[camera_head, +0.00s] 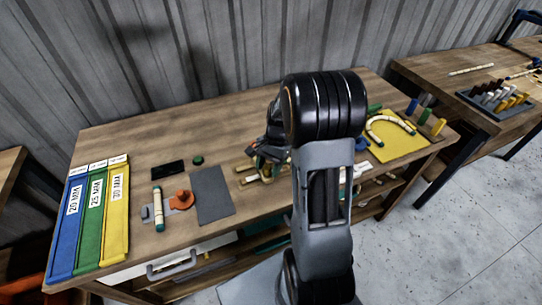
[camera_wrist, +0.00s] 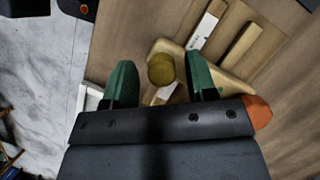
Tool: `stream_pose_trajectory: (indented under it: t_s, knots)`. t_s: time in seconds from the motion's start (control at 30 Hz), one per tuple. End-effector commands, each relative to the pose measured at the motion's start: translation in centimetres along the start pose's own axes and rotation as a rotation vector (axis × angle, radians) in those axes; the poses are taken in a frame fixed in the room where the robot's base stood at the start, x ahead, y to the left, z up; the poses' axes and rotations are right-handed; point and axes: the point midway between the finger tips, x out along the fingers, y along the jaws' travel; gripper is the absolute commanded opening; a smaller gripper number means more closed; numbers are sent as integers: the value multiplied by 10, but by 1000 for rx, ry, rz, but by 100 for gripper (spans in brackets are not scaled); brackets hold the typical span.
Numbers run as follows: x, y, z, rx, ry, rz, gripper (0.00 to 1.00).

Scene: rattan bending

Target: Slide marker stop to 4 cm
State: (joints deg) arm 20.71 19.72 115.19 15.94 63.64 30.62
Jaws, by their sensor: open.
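My gripper (camera_wrist: 161,84) is open, its two green-padded fingers apart in the wrist view. An olive-brown round knob (camera_wrist: 161,70), possibly the marker stop, shows between the fingers, with a visible gap to each. It lies by a pale wooden fixture (camera_wrist: 228,78) with slats. A white strip with small dark print (camera_wrist: 203,32) lies on one slat; I cannot read it or any 4 cm mark. In the head view my gripper (camera_head: 266,158) is over the wooden fixture (camera_head: 248,176) at mid-table, and my arm hides much of it.
Blue, green and yellow labelled bins (camera_head: 92,222) stand at the left end. A grey mat (camera_head: 212,195), an orange clamp-like piece (camera_head: 182,200) and a black device (camera_head: 167,170) lie left of my gripper. A curved rattan piece (camera_head: 392,122) lies on a yellow board (camera_head: 400,148) at right.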

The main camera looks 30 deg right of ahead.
Motion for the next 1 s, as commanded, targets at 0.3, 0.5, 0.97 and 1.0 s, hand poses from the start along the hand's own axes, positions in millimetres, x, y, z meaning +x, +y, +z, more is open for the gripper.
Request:
stream_pose_trajectory:
  t_s: [0.3, 0.5, 0.97, 1.0]
  knots:
    - [-55, 0, -2, 1, 6, -5, 52]
    - [-94, 0, -2, 2, 5, -4, 52]
    - [-135, 1, -1, 2, 3, -1, 52]
    - [-135, 1, -1, 2, 2, 0, 52]
